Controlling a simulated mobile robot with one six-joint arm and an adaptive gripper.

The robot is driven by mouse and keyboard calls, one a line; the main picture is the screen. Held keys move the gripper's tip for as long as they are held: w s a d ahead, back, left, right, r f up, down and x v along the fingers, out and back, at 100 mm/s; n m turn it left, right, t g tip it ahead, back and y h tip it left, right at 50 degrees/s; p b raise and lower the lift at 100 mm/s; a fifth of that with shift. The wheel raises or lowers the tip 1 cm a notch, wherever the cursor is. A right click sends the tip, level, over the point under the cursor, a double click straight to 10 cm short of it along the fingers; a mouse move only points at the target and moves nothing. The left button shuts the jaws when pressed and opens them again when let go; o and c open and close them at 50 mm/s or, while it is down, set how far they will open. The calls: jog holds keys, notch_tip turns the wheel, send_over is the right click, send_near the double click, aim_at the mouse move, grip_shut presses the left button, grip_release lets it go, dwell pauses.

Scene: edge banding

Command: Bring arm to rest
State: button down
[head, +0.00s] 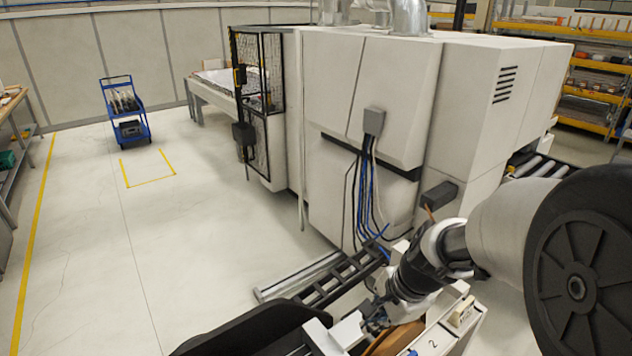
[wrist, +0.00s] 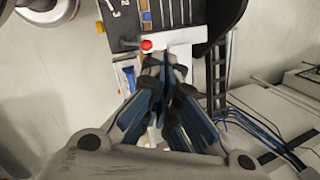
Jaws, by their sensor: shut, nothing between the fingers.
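My gripper (wrist: 166,68) points away from the wrist camera, with its dark fingers closed together and nothing between them. In the head view my arm reaches in from the right, its wrist bent down beside the large white machine (head: 385,100). In that view the fingers are too small and covered to make out. In the wrist view a red knob (wrist: 147,45) shows just beyond the fingertips, at a white part; I cannot tell whether they touch.
Blue and black cables (head: 368,195) hang down the machine side close to my arm. A black cable chain (head: 345,279) runs along the floor. A blue trolley (head: 124,110) stands far left near a yellow floor marking (head: 150,183). The floor left of the machine is clear.

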jog(key=s+d+f+n+t+h+b, duration=0.1)
jog(key=s+d+n+t+h+b, duration=0.1)
jog(key=s+n+b, duration=1)
jog(key=s+n, duration=0.2)
jog(key=s, duration=0.5)
jog(key=shift+s+f+n+h, duration=0.25)
jog(key=shift+s+n+h, duration=0.05)
jog(key=shift+s+h, duration=0.1)
jog(key=shift+d, duration=0.1)
